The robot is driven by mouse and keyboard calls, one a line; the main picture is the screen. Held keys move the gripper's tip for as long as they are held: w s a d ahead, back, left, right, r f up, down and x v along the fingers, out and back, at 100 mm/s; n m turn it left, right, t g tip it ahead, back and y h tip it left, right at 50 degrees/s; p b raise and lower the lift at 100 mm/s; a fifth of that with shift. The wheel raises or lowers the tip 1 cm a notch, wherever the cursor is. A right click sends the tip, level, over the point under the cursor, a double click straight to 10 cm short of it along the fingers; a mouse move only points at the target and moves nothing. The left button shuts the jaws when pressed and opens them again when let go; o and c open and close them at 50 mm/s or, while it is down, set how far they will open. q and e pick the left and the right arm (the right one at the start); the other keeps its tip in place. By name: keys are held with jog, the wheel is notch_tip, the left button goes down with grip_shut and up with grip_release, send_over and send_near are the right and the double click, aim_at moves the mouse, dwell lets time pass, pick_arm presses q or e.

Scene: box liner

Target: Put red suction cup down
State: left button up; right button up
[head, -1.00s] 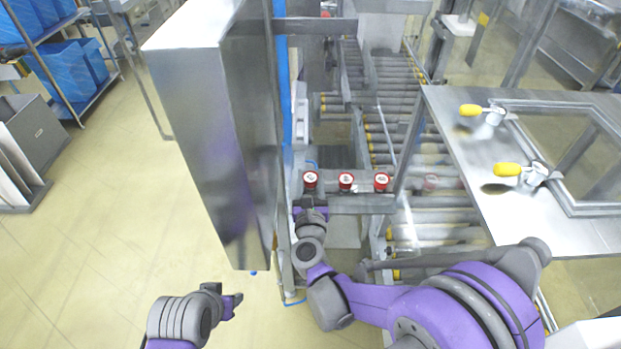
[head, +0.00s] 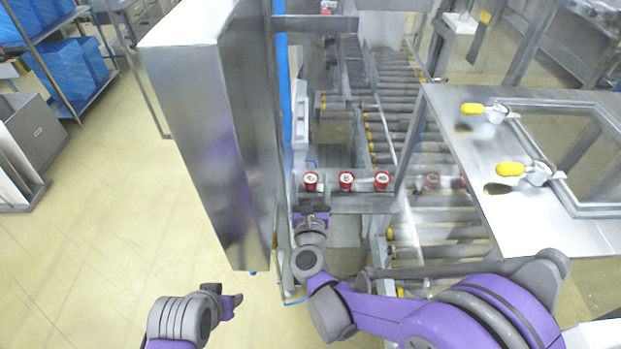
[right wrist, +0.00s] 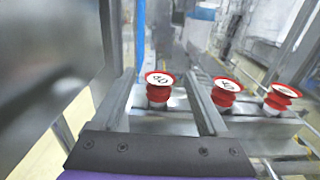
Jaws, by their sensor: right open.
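Three red suction cups with white labelled tops stand upright in a row on a metal bar: left cup (head: 311,180), middle cup (head: 347,180) and right cup (head: 382,180). They also show in the right wrist view as the left cup (right wrist: 158,88), middle cup (right wrist: 226,91) and right cup (right wrist: 281,96). My right gripper (head: 311,210) is just on the near side of the left cup. In the right wrist view its fingers are spread, with the left cup seen in the gap between them, not gripped. My left gripper (head: 232,304) is low over the floor, away from the cups.
A tall metal cabinet (head: 205,130) stands close left of my right gripper. Roller conveyors (head: 440,232) lie to the right and behind. A metal table (head: 470,165) with yellow-handled clamps is at right. Open floor (head: 110,220) lies at left.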

jog(key=s+r+n+g+y+b, duration=0.1)
jog(key=s+r+n+y, duration=0.3)
jog(key=s+n, duration=0.8)
pick_arm(q)
jog(key=shift+s+f, duration=0.3)
jog(key=shift+f, duration=0.3)
jog(key=shift+s+f, duration=0.25)
jog(key=shift+f, duration=0.35)
pick_arm(e)
jog(key=s+d+f+n+g+h, duration=0.2)
jog(key=s+d+f+n+g, duration=0.3)
jog(key=d+n, duration=0.4)
jog(key=s+d+f+n+g+h, duration=0.2)
jog(key=s+d+f+n+g, duration=0.4)
jog(key=n, duration=0.9)
jog(key=s+d+f, duration=0.2)
jog(key=s, duration=0.2)
jog(key=shift+d+f+g, duration=0.15)
jog(key=shift+d+g, duration=0.15)
jog(key=shift+d, duration=0.1)
pick_arm(q)
jog(key=shift+s, duration=0.1)
pick_arm(e)
jog(key=shift+s+a, duration=0.1)
